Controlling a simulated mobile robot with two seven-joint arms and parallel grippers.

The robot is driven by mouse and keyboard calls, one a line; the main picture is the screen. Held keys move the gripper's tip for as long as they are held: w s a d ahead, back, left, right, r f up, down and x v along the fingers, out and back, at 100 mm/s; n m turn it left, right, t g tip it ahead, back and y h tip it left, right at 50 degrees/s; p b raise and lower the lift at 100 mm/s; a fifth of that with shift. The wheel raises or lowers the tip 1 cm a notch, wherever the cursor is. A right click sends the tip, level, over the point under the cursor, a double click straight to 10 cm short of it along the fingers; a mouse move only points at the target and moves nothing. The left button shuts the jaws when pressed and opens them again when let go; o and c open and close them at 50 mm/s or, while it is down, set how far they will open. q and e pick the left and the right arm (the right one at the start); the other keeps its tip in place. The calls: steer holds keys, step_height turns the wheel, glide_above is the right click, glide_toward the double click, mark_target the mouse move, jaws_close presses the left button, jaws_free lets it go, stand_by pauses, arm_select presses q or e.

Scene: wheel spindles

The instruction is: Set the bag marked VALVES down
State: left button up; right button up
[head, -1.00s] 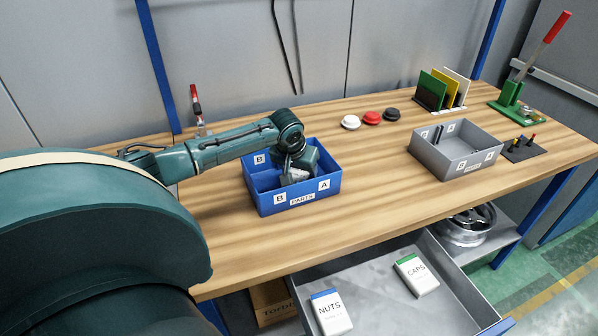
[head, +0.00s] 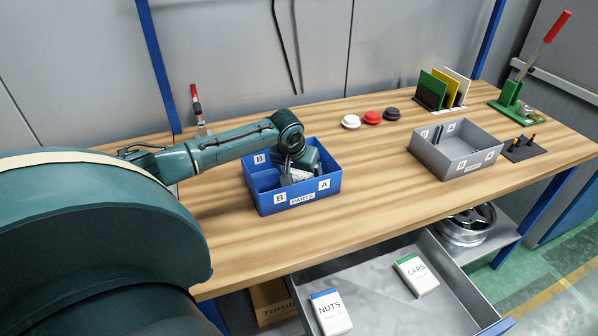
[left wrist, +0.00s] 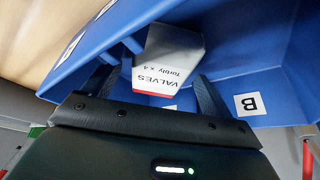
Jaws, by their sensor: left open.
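The white bag marked VALVES (left wrist: 168,58), with a red edge, is inside the blue PARTS bin (head: 290,200), which has A and B labels. In the head view the bag (head: 300,174) is mostly hidden by my left gripper (head: 297,178). My left gripper reaches down into the bin. In the left wrist view the left gripper's (left wrist: 155,85) two fingers stand apart, one on each side of the bag, with a gap visible at least on the right. Whether the bag rests flat on the bin floor is hard to tell. My right gripper is not in view.
A grey divided bin (head: 455,158) stands to the right on the wooden bench (head: 370,205). White, red and dark caps (head: 372,117) lie behind. Below, an open drawer (head: 375,285) holds bags marked NUTS (head: 330,312) and CAPS (head: 416,275). The bench between the bins is clear.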

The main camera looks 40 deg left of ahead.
arm_select(q)
steer(key=v, duration=1.1)
steer(key=shift+r, duration=0.4)
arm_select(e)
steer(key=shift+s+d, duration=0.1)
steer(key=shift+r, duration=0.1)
arm_select(q)
steer(key=shift+s+d+f, duration=0.1)
steer(key=shift+s, duration=0.05)
